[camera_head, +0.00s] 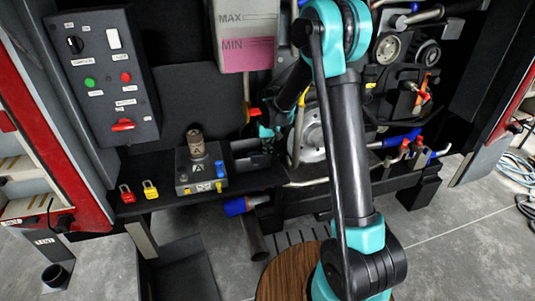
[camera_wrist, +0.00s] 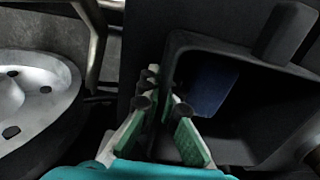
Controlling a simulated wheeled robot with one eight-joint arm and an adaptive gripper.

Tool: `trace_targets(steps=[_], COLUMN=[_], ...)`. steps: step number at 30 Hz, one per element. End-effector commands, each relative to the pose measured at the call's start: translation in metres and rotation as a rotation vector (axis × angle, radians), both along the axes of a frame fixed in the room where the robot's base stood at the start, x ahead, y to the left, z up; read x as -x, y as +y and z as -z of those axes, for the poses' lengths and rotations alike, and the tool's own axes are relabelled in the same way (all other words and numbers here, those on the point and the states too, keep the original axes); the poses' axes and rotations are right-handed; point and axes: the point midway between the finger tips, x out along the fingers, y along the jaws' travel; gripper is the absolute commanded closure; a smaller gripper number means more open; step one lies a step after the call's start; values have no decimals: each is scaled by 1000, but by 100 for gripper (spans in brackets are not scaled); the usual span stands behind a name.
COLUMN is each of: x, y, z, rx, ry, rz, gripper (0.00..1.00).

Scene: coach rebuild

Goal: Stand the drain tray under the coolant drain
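My gripper (camera_wrist: 162,106) shows its two green-padded fingers apart in the wrist view. Dark space or a dark edge lies between them; I see nothing clearly clamped. The right finger overlaps a dark open-topped, box-like thing (camera_wrist: 235,45) with a blue surface inside; I cannot tell whether it is the drain tray. In the head view my gripper (camera_head: 268,131) is small and partly hidden, left of the round pulley plate and right of the block marked A. A dark grey tray-like shape (camera_head: 180,275) is on the floor at the bottom. The coolant drain cannot be picked out with certainty.
The coolant tank (camera_head: 247,30) marked MAX and MIN hangs above. A control panel (camera_head: 100,75), padlocks (camera_head: 150,189) and the A block (camera_head: 200,170) stand left. A blue-ended cylinder (camera_head: 236,206) sits below the shelf. The pulley plate (camera_wrist: 40,100) lies left in the wrist view.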

Motion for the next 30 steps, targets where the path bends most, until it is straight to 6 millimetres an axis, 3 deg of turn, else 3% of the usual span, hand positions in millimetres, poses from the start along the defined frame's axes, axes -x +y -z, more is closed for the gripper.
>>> trace_targets(steps=[3, 10, 20, 30], x=[0, 0, 0, 0], y=[0, 0, 0, -1], z=[2, 2, -1, -50], rx=[0, 0, 0, 0], ry=[0, 0, 0, 0], rz=[0, 0, 0, 0], gripper=[100, 71, 71, 71])
